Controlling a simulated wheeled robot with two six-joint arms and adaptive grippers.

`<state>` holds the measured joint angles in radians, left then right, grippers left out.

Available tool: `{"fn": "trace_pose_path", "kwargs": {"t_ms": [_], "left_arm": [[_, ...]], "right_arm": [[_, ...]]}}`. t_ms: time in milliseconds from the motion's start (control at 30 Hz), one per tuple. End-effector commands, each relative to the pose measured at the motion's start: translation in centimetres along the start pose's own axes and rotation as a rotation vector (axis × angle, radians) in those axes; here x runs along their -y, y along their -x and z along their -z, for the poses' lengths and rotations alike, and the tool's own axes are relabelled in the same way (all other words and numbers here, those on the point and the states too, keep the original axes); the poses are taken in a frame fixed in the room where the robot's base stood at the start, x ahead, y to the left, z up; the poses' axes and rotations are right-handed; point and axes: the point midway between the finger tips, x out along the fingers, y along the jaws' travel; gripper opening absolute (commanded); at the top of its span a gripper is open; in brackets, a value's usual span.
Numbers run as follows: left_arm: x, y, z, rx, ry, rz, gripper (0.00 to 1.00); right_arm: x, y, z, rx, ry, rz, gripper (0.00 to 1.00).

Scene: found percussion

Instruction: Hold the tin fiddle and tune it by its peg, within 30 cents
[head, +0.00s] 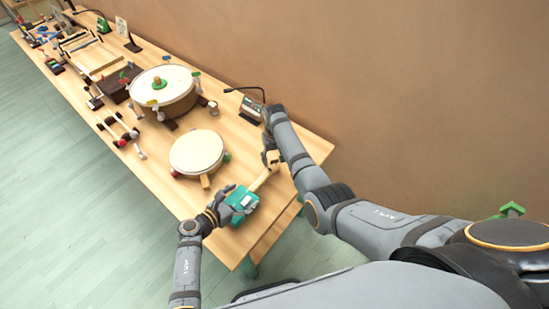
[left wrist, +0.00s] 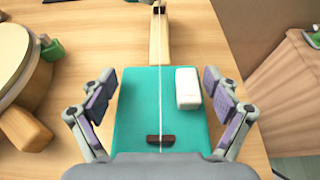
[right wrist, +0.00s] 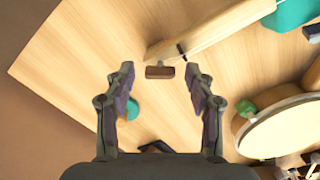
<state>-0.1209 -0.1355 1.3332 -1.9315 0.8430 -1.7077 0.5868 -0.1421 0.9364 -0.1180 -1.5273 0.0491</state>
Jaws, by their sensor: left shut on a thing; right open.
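The tin fiddle has a teal tin body (head: 241,200) and a pale wooden neck (head: 264,180), lying near the table's right end. My left gripper (head: 219,208) is shut on the body; in the left wrist view its fingers (left wrist: 160,105) stand on either side of the teal body (left wrist: 145,95), with a string, a dark bridge (left wrist: 160,139) and a white block (left wrist: 187,88) on it. My right gripper (head: 271,155) is at the neck's far end. In the right wrist view its open fingers (right wrist: 160,88) are on either side of the brown peg (right wrist: 159,72), apart from it.
A small round drum (head: 196,152) and a larger drum (head: 163,88) stand left of the fiddle. A device with a bent dark stalk (head: 251,106) stands behind my right gripper. The table's right corner (head: 312,150) is bare.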

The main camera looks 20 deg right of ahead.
Motion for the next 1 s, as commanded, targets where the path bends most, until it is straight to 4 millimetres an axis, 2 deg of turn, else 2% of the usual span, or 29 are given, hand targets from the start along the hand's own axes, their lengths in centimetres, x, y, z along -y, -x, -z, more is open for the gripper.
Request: {"fn": "trace_pose_path", "kwargs": {"t_ms": [133, 167, 533, 633, 833, 1000], "left_arm": [[-0.01, 0.00, 0.02, 0.000, 0.000, 0.000, 0.45], [-0.01, 0.00, 0.02, 0.000, 0.000, 0.000, 0.45], [-0.01, 0.00, 0.02, 0.000, 0.000, 0.000, 0.45], [-0.01, 0.00, 0.02, 0.000, 0.000, 0.000, 0.45], [-0.01, 0.00, 0.02, 0.000, 0.000, 0.000, 0.45], [-0.01, 0.01, 0.02, 0.000, 0.000, 0.000, 0.45]], "right_arm": [[-0.02, 0.02, 0.01, 0.000, 0.000, 0.000, 0.55], [-0.02, 0.02, 0.01, 0.000, 0.000, 0.000, 0.52], [-0.03, 0.04, 0.00, 0.000, -0.001, -0.001, 0.02], [-0.04, 0.04, 0.01, 0.000, -0.015, -0.001, 0.00], [-0.04, 0.00, 0.02, 0.000, -0.195, -0.001, 0.00], [-0.04, -0.01, 0.01, 0.000, -0.250, -0.002, 0.00]]}}
